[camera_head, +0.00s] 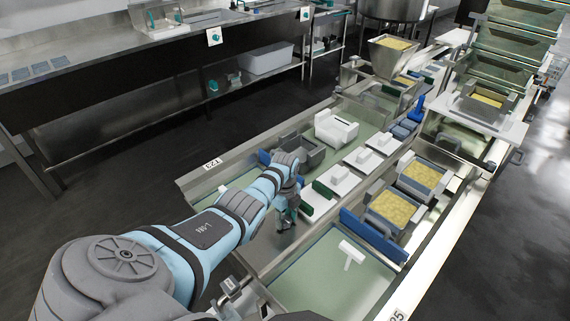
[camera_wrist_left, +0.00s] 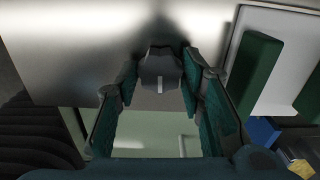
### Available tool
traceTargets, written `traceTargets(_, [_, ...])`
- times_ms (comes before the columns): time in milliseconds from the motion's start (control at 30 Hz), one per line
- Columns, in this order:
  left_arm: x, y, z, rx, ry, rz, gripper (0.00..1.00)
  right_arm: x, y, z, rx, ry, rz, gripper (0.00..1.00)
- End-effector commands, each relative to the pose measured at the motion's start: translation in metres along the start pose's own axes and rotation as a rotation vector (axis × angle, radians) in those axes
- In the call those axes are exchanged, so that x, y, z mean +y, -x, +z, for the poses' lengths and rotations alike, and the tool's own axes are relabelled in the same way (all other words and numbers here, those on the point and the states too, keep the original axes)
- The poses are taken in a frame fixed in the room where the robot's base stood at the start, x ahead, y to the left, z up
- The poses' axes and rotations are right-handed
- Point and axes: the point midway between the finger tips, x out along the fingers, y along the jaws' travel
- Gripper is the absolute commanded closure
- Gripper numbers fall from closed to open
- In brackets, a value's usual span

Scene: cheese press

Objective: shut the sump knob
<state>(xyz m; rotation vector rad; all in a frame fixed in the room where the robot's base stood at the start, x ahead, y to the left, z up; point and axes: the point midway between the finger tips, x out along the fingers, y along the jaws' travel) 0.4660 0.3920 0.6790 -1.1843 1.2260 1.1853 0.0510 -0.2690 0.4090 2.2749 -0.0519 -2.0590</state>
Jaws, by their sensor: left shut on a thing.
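The sump knob (camera_wrist_left: 160,72) is a dark grey knob with a light mark on its front. In the left wrist view it sits between my left gripper's teal finger pads, against a bare steel surface. My left gripper (camera_wrist_left: 160,80) is shut on it. In the head view my left gripper (camera_head: 287,217) points down at the steel strip in front of the green-floored vat. There the gripper hides most of the knob, and I cannot read its turn angle. My right gripper is in neither view.
A green-floored basin (camera_head: 320,285) with a white T-shaped tool (camera_head: 351,253) lies in front. Curd-filled moulds (camera_head: 393,208) stand at the right. A steel bench (camera_head: 110,65) runs along the back left.

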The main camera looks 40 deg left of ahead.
Motion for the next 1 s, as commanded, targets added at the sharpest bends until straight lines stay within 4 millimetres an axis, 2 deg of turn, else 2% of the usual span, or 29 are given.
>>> traceTargets(667, [-0.001,0.0009,0.0005,-0.002,-0.069,-0.003,0.92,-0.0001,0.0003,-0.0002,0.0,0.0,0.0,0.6])
traceTargets(700, [-0.001,0.0008,0.0005,-0.002,-0.069,-0.003,0.6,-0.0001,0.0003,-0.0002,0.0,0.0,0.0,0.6])
traceTargets(767, [-0.0009,0.0008,0.0005,-0.001,-0.068,-0.003,0.5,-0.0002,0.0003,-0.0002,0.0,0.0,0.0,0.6])
traceTargets(800, [-0.0008,0.0007,0.0004,-0.001,-0.068,-0.003,0.46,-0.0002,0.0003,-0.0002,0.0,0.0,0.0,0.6])
traceTargets(1000, [-0.0005,0.0004,0.0002,-0.001,-0.068,-0.001,0.46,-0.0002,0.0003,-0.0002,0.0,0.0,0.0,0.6])
